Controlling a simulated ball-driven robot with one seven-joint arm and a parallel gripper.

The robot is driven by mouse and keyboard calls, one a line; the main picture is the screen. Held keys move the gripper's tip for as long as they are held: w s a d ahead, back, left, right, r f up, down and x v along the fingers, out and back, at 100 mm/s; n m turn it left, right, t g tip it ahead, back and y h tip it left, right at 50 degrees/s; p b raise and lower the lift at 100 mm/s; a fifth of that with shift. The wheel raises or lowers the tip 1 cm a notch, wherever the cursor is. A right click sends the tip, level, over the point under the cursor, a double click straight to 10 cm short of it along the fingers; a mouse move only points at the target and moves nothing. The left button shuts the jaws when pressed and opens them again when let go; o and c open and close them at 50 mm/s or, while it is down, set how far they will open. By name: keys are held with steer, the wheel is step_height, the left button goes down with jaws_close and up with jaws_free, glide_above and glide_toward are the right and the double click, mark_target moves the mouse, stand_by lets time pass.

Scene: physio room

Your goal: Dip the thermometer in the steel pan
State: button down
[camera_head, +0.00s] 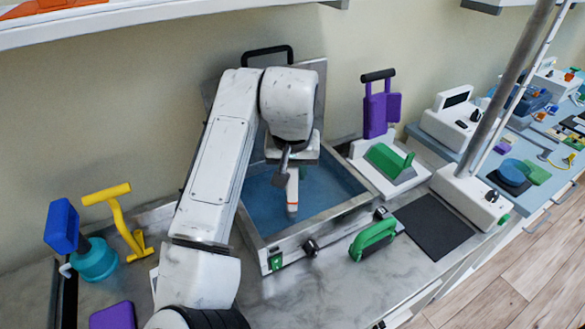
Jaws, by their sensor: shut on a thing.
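The steel pan (340,207) stands on the counter in the middle of the view, a rectangular basin of blue liquid with a raised lid behind it. My gripper (288,174) is over the pan, partly hidden by my own wrist. It is shut on the thermometer (292,193), a slim white stick with a reddish part near its lower end. The thermometer points down, roughly upright, inside the outline of the pan. I cannot tell whether its tip touches the liquid.
A green-handled tool (374,239) and a dark mat (433,226) lie right of the pan. A white device with a green handle (388,162) stands behind them. A yellow tool (124,228) and a teal-based blue tool (95,258) stand at left. A shelf (150,18) overhangs the back.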

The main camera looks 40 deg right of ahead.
stand_by(0.3)
step_height(320, 180, up, 10)
steer(key=p, duration=0.9)
steer(key=shift+r, duration=1.1)
steer(key=shift+a, duration=0.1)
stand_by(1.1)
